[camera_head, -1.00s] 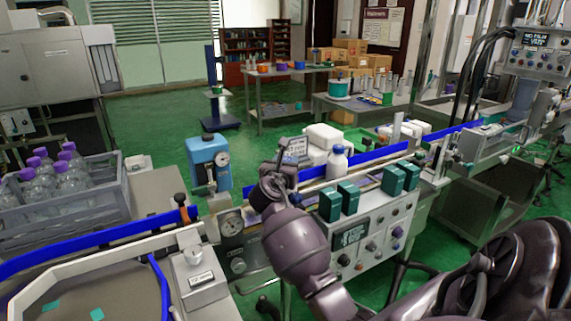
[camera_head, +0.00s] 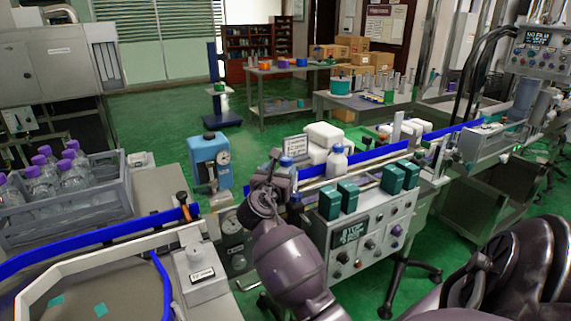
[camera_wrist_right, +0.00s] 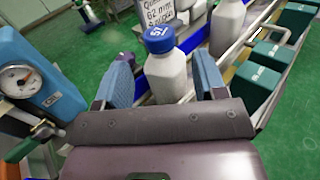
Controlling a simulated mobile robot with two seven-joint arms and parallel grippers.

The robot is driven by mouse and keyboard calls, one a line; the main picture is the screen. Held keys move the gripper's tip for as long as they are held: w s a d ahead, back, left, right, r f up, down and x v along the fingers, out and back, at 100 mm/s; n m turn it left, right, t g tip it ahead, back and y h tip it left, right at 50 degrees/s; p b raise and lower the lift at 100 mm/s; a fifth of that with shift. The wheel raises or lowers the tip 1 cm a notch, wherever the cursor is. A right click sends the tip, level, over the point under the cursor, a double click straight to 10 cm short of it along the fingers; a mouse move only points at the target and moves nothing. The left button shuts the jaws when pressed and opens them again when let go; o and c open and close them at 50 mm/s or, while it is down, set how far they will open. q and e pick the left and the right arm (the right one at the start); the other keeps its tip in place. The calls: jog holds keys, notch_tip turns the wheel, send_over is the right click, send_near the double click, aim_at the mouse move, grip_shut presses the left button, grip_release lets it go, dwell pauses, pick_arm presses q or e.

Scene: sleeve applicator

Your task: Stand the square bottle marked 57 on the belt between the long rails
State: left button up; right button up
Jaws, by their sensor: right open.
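The square bottle (camera_wrist_right: 166,80) is white with a blue cap that carries white digits, apparently 57. It stands upright on the belt between the long rails, as far as the right wrist view shows; its base is hidden. In the head view its blue cap (camera_head: 286,162) shows just behind my right gripper (camera_head: 275,183). In the right wrist view my right gripper (camera_wrist_right: 160,82) is open, with one blue-padded finger on each side of the bottle and visible gaps. My left gripper is out of view.
Another white bottle (camera_head: 337,162) with a blue cap stands farther along the belt. Green blocks (camera_head: 348,195) line the near side. A blue gauge unit (camera_head: 209,162) stands to the left. A crate (camera_head: 120,190) of purple-capped bottles is far left.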

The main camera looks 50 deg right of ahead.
jog(key=s+a+f+m+t+y, duration=0.2)
jog(key=s+a+f+m+y, duration=0.3)
jog(key=f, duration=0.4)
jog(key=s+a+f+m+t+y, duration=0.1)
jog(key=s+a+f+m+y, duration=0.25)
jog(key=s+a+f, duration=0.5)
jog(key=s+a+f+m+y, duration=0.3)
jog(key=s+a+f+m, duration=0.1)
jog(key=s+m, duration=0.3)
jog(key=s+a+f+m+y, duration=0.4)
jog(key=s+a+f+m, duration=0.1)
jog(key=s+f+m, duration=0.1)
jog(key=shift+s+f+m, duration=0.2)
jog(key=shift+s+m, duration=0.25)
jog(key=shift+s, duration=0.55)
